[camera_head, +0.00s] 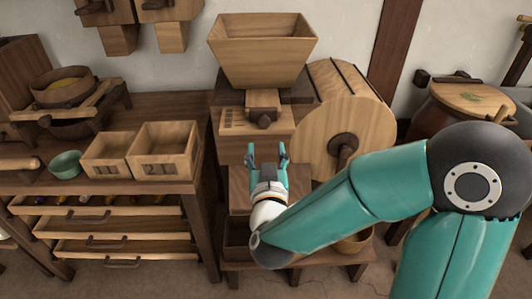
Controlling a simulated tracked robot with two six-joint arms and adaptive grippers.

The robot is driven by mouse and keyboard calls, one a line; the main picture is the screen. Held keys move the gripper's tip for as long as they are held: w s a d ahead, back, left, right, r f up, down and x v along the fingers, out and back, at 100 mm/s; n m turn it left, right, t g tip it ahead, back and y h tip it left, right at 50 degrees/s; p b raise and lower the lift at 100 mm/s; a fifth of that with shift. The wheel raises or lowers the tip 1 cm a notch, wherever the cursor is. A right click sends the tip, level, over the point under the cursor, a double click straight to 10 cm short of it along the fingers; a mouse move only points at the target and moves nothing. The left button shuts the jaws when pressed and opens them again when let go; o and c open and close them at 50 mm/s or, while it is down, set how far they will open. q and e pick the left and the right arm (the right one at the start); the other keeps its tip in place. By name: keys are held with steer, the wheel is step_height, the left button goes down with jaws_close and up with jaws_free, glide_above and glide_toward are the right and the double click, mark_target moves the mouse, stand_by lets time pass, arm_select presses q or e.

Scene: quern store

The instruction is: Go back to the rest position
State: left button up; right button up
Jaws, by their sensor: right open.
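My right arm comes in from the right, teal with dark joints, and reaches across the lower middle of the head view. My right gripper (268,156) is open, its two teal fingers pointing up and away from me. Nothing shows between the fingers. It is in front of the wooden mill, below the hopper (262,45) and its small spout block (263,101). I cannot tell whether it touches the mill. My left gripper is not in view.
A round wooden drum (370,125) stands close right of the gripper. Left is a bench (110,188) with two numbered boxes (165,150), a green bowl (66,164) and open drawers (105,227) below. A lidded barrel (440,108) stands right, behind my arm.

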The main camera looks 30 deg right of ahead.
steer(key=shift+s, duration=0.1)
stand_by(0.4)
step_height(320, 180, down, 14)
steer(key=w+d+n+g+y, duration=0.1)
steer(key=d+n+g, duration=0.1)
steer(key=g, duration=0.1)
steer(key=s+a+f+n+g+y, duration=0.1)
steer(key=s+a+f+g+y, duration=0.15)
steer(key=f, duration=0.45)
steer(key=s+a+f+n+g+y, duration=0.1)
steer(key=s+a+f+y, duration=0.2)
steer(key=f, duration=0.5)
steer(key=s+a+f+g+y, duration=0.1)
steer(key=a+f+g+y, duration=0.1)
steer(key=a+f, duration=0.35)
steer(key=s+a+f+g+y, duration=0.3)
steer(key=s+a+f, duration=0.1)
steer(key=s, duration=0.2)
steer(key=s+a+f+g+y, duration=0.2)
steer(key=s+a+f+g, duration=0.15)
steer(key=s, duration=0.35)
step_height(320, 180, up, 18)
steer(key=p, duration=1.8)
steer(key=shift+w+a, duration=0.15)
steer(key=shift+w, duration=0.15)
